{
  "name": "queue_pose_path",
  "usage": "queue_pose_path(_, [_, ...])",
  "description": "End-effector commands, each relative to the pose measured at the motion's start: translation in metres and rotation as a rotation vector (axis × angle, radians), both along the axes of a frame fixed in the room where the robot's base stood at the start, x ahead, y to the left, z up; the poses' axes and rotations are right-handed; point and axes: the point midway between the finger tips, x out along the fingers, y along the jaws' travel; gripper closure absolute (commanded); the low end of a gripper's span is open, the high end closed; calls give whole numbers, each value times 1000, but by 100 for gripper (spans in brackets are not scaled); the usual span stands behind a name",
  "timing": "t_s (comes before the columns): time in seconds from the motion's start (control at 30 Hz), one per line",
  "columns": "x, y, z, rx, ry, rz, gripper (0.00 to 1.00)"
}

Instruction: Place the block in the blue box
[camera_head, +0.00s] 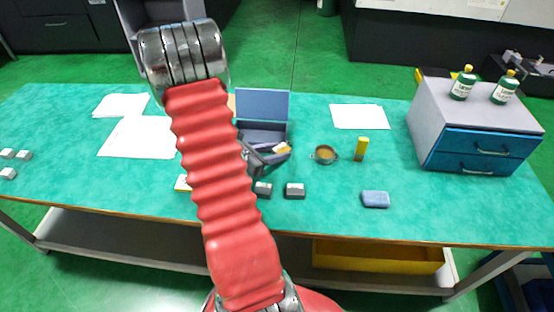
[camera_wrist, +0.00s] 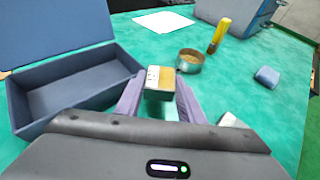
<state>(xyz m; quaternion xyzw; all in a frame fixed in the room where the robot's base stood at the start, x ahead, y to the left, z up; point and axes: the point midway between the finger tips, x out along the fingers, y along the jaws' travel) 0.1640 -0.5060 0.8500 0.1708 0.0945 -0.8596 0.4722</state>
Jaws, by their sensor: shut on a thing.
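The blue box (camera_head: 262,129) stands open on the table behind my gripper, its lid raised at the back. In the wrist view the open box (camera_wrist: 75,90) lies to the left, and the part of its inside that shows is empty. My gripper (camera_wrist: 160,90) is shut on a small block (camera_wrist: 160,82) with a pale front and a tan top. The block is between the two fingers, to the right of the box's near right corner in that view. In the head view my gripper (camera_head: 271,157) and the pale block (camera_head: 283,148) overlap the box's front right; their height is unclear.
Two grey blocks (camera_head: 294,191) lie in front of the box. A small round pan (camera_head: 325,154), a yellow item (camera_head: 361,149) and a blue sponge-like piece (camera_head: 375,199) lie to the right. A drawer unit (camera_head: 470,145) with two bottles stands far right. Papers (camera_head: 140,138) lie left.

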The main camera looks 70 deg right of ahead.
Motion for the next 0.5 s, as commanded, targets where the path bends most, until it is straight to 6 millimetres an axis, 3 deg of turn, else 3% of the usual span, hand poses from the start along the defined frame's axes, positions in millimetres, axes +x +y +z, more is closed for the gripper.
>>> queue_pose_path(0.3, [1, 0, 0, -2, 0, 1, 100])
queue_pose_path(0.5, [1, 0, -16, 0, 2, 2, 100])
